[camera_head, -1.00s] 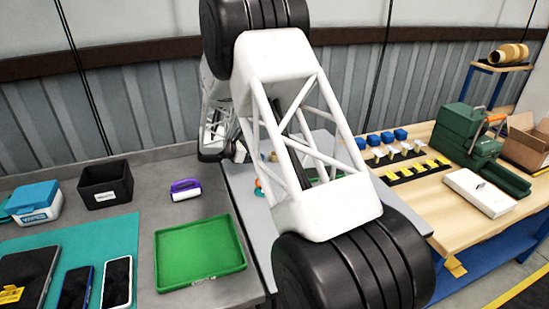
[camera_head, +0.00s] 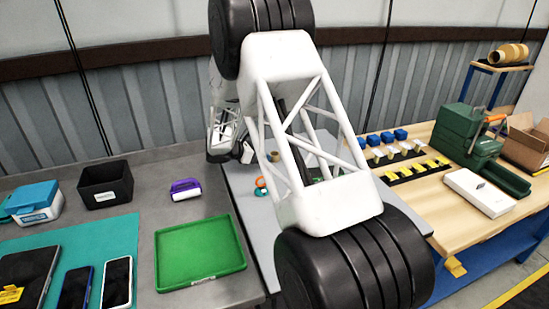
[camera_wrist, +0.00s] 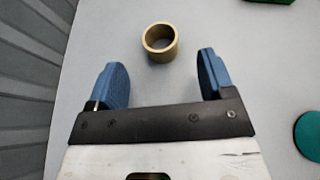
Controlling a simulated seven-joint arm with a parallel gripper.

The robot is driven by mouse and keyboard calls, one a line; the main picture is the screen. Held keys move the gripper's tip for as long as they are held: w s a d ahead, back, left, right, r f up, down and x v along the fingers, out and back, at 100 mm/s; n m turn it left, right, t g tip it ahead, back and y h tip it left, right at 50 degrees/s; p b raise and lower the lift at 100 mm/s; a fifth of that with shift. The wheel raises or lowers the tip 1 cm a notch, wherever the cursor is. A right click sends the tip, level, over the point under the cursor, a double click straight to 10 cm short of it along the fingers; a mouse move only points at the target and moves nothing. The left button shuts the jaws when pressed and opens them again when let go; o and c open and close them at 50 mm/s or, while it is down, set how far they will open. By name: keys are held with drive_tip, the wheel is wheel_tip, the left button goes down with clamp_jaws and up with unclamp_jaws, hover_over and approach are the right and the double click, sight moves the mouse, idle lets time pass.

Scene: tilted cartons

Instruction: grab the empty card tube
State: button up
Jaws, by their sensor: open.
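The card tube (camera_wrist: 148,44) is a short tan ring standing on the grey table, its open top facing the camera in the wrist view. It looks empty. In the head view it shows small (camera_head: 273,156) behind my arm's lattice link. My gripper (camera_wrist: 160,72) is open, with its two blue fingers spread wide. The tube lies ahead of the fingertips, roughly centred between them and apart from both. In the head view my gripper (camera_head: 243,151) is partly hidden by my own arm, left of the tube.
A teal round thing (camera_wrist: 309,136) lies right of my gripper in the wrist view, and a green edge (camera_wrist: 270,1) shows at the top. A corrugated wall (camera_wrist: 28,90) runs along the left. A green tray (camera_head: 200,252) is on the neighbouring bench. The table around the tube is clear.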

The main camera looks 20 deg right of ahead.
drive_tip(key=shift+x, duration=2.45)
drive_tip(key=c, duration=1)
drive_tip(key=shift+r, duration=0.15)
drive_tip(key=shift+r, duration=4.9)
